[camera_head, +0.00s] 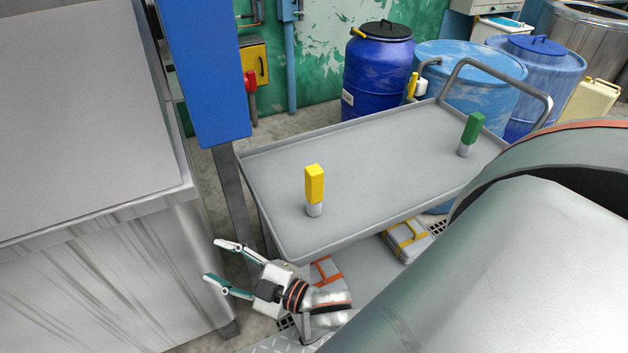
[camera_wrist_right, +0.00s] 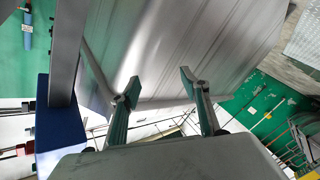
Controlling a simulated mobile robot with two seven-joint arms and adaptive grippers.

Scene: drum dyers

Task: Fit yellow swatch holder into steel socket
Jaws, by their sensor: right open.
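The yellow swatch holder (camera_head: 315,185) stands upright on a small steel socket (camera_head: 314,209) at the left part of the grey trolley top (camera_head: 380,175). I cannot tell how deep it sits in the socket. My right gripper (camera_head: 212,260) is open and empty, in front of and left of the trolley's near corner, pointing left, away from the yellow holder. In the right wrist view the gripper (camera_wrist_right: 158,80) has nothing between its fingers, and the yellow holder does not show. My left gripper is not in view.
A green holder (camera_head: 473,128) stands in another steel socket (camera_head: 465,150) at the trolley's right. A large steel cabinet (camera_head: 100,260) is at left, beside a blue post (camera_head: 205,75). Blue barrels (camera_head: 378,75) stand behind.

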